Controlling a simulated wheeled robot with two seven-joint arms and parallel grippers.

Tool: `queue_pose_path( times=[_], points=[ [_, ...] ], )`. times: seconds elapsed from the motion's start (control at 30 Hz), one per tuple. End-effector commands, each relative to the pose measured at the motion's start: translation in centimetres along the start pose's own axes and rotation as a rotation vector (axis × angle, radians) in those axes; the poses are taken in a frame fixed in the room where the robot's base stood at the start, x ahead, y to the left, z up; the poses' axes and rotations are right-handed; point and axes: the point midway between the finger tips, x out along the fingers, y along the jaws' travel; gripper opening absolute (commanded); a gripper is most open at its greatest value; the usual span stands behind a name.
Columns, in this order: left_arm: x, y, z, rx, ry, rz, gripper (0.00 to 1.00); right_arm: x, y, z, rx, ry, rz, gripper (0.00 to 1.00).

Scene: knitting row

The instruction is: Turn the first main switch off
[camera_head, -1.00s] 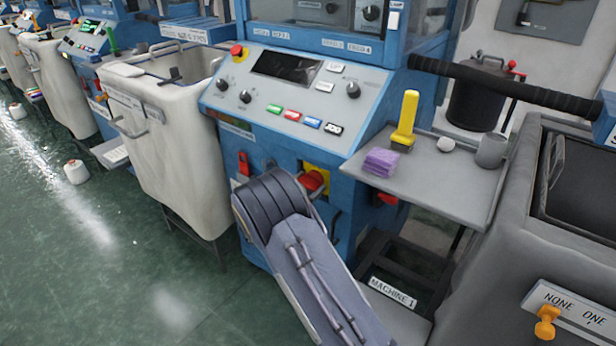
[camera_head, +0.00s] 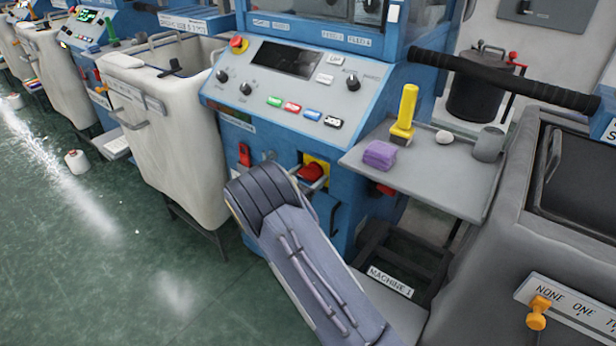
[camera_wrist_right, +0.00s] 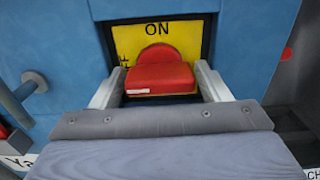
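The first main switch is a red handle (camera_head: 311,172) on a yellow plate (camera_head: 322,164), low on the front of the blue machine labelled MACHINE 1. In the right wrist view the red handle (camera_wrist_right: 160,78) sits under the word ON on the yellow plate (camera_wrist_right: 195,30). My right gripper (camera_wrist_right: 160,75) has one finger on each side of the handle, with what look like narrow gaps, so it seems open around it. In the head view my right gripper (camera_head: 308,182) is partly hidden behind my forearm. My left gripper is not in view.
A pale bin (camera_head: 165,130) stands left. A grey bin (camera_head: 500,240) stands right. Green floor is clear at front left.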

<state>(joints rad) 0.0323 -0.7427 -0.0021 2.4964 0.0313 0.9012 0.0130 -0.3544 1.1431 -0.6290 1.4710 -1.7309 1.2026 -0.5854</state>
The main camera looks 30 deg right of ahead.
Motion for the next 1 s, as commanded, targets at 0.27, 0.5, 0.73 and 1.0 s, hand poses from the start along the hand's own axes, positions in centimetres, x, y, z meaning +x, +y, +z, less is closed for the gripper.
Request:
queue_pose_path(
  times=[0.27, 0.5, 0.73, 1.0],
  points=[
    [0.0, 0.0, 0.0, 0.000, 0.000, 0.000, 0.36, -0.3, 0.1, 0.0, 0.002, 0.000, 0.001, 0.69],
    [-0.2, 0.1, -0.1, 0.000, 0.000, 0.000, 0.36, -3.9, 0.1, 0.1, 0.001, 0.001, 0.004, 0.69],
    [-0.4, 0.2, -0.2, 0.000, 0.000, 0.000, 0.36, -7.1, 0.1, 0.0, 0.000, 0.000, 0.002, 0.69],
    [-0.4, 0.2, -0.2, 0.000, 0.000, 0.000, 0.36, -7.8, 0.0, 0.0, 0.001, 0.000, 0.000, 0.69]
  ],
)
